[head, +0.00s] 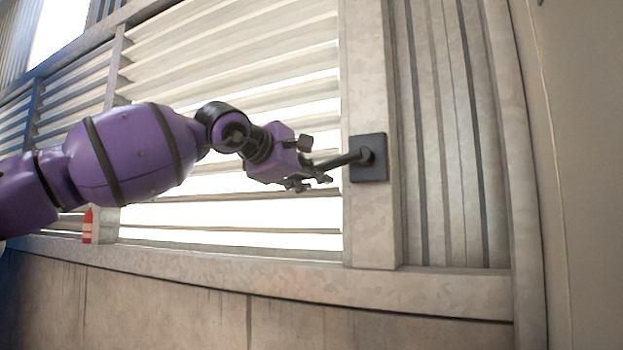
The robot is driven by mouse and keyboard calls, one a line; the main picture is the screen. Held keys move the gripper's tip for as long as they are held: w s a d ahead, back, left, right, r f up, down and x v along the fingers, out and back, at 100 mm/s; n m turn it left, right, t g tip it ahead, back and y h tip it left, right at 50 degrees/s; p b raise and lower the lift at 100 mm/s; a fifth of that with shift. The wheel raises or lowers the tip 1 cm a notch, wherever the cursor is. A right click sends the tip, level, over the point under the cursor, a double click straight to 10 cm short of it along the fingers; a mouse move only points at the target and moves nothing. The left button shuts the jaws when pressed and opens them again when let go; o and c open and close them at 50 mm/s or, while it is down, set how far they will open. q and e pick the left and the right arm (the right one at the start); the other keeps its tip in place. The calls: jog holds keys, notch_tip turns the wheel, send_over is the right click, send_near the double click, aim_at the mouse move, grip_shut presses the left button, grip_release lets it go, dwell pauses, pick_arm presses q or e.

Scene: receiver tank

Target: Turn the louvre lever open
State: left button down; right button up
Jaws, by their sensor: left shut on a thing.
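The louvre lever (343,159) is a dark rod that sticks out to the left from a dark square plate (376,170) on the pale post. It slopes slightly down toward its left end. My left gripper (312,164), on the purple arm from the left, is shut on the free end of the lever. The fingers hide that end. The louvre slats (240,95) behind are tilted, with bright gaps between them. My right gripper is not in the view.
A pale post (370,90) carries the plate, with ribbed metal panelling (450,140) to its right. A ledge (270,275) runs below the louvres. A small red bottle-like thing (88,226) stands on the ledge at the left, below my arm.

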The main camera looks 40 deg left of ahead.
pick_arm(q)
jog(key=shift+r, duration=0.2)
jog(key=c, duration=1.6)
grip_release()
jog(key=shift+s+r, duration=0.1)
jog(key=shift+s, duration=0.1)
jog(key=shift+c, duration=0.2)
jog(key=shift+s, duration=0.15)
jog(key=s+d+r, duration=0.1)
jog(key=s+r, duration=0.1)
jog(key=s, duration=0.9)
jog(key=shift+s, duration=0.35)
jog(key=shift+d, duration=0.1)
